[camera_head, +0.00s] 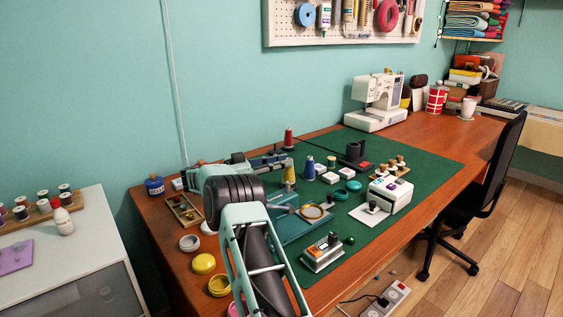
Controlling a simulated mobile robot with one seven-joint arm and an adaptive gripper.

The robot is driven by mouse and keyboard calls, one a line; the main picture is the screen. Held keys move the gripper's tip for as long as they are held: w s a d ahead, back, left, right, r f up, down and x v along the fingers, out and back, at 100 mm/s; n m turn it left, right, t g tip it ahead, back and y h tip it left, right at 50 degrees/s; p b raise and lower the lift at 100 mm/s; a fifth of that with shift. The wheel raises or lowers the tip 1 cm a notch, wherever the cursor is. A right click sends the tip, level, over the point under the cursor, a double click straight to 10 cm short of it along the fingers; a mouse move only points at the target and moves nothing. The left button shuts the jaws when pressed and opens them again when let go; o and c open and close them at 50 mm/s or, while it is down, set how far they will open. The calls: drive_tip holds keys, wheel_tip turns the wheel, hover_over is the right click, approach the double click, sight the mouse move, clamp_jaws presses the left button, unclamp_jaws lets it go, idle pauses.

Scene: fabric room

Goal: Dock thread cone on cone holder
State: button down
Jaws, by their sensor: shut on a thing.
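My gripper (284,160) is above the left part of the green mat, reached over from the left by my arm. Its dark fingers are shut at the upper part of a yellow thread cone (290,175), which looks upright. I cannot tell whether the cone's base touches anything. A blue thread cone (309,170) stands just right of it, and a red thread cone (289,138) shows just behind the fingers. A dark holder-like stand with an upright post (355,152) is farther right. I cannot tell for certain which item is the cone holder.
A teal device (305,230) lies in front of the gripper on the green mat (415,182). A white box-shaped device (390,194), small white boxes and a spool rack (397,168) stand to the right. The sewing machine (378,100) is at the back. Yellow tubs (204,264) line the near-left edge.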

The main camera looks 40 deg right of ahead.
drive_tip(key=shift+f, duration=0.3)
drive_tip(key=c, duration=2)
unclamp_jaws()
drive_tip(key=shift+w+a+p, duration=0.3)
drive_tip(key=shift+a, duration=1.5)
drive_tip(key=shift+w+a+p, duration=0.3)
drive_tip(key=shift+a+p, duration=0.05)
drive_tip(key=shift+a, duration=1.45)
drive_tip(key=shift+w+a+p, duration=0.3)
drive_tip(key=shift+a, duration=1.5)
